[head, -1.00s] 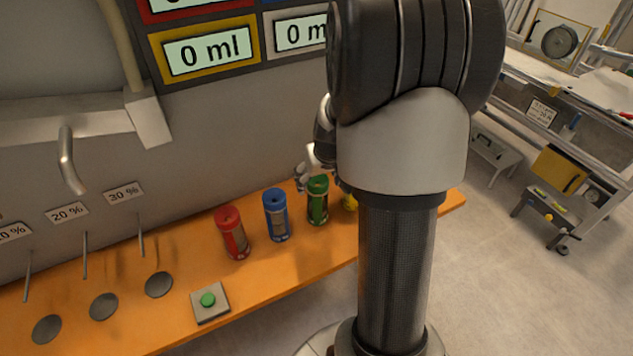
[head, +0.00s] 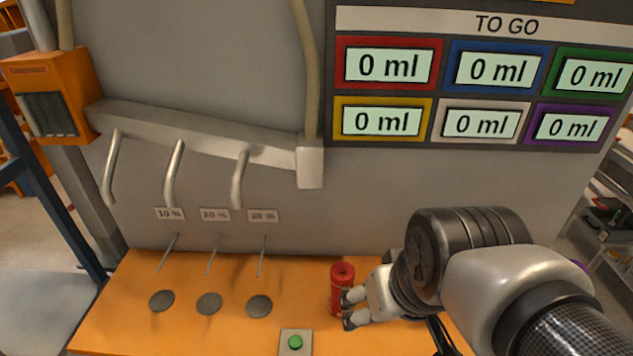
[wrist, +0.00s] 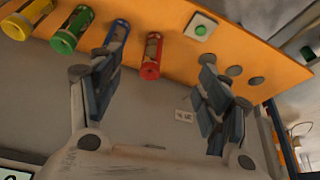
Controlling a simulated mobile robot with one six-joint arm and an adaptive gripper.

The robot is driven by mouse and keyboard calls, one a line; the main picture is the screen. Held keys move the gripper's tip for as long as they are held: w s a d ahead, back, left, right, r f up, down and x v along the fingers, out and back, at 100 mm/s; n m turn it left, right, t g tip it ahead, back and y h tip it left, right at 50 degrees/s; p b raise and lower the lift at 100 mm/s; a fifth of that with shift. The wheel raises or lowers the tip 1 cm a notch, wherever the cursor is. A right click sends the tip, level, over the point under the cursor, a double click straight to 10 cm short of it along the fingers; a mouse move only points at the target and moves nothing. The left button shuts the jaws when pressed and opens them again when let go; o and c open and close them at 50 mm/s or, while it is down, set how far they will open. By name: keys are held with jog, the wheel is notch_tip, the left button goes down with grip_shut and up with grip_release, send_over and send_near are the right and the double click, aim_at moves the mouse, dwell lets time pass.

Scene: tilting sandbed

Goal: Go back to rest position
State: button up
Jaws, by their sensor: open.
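My gripper (head: 350,308) shows in the head view just to the right of the red canister (head: 340,286), overlapping its lower right side. In the wrist view my gripper (wrist: 160,92) has its two fingers wide apart with nothing between the pads. There the red canister (wrist: 151,56) stands upside down in the picture, beyond the fingertips, beside the blue canister (wrist: 117,37). I cannot tell whether a finger touches the red canister. In the head view my arm hides the other canisters.
The orange shelf (head: 130,322) carries a green button (head: 295,342) and three grey discs under metal spouts (head: 175,172). In the wrist view are also a green canister (wrist: 72,30) and a yellow one (wrist: 28,17). A TO GO display (head: 480,24) reads 0 ml throughout.

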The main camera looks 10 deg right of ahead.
jog(key=shift+n, duration=0.3)
jog(key=s, duration=0.1)
jog(key=s+a, duration=0.1)
jog(key=s, duration=0.1)
jog(key=s+a, duration=0.1)
jog(key=shift+s, duration=0.2)
jog(key=shift+f, duration=0.1)
notch_tip(320, 180, down, 4)
jog(key=b, duration=0.4)
jog(key=shift+f, duration=0.1)
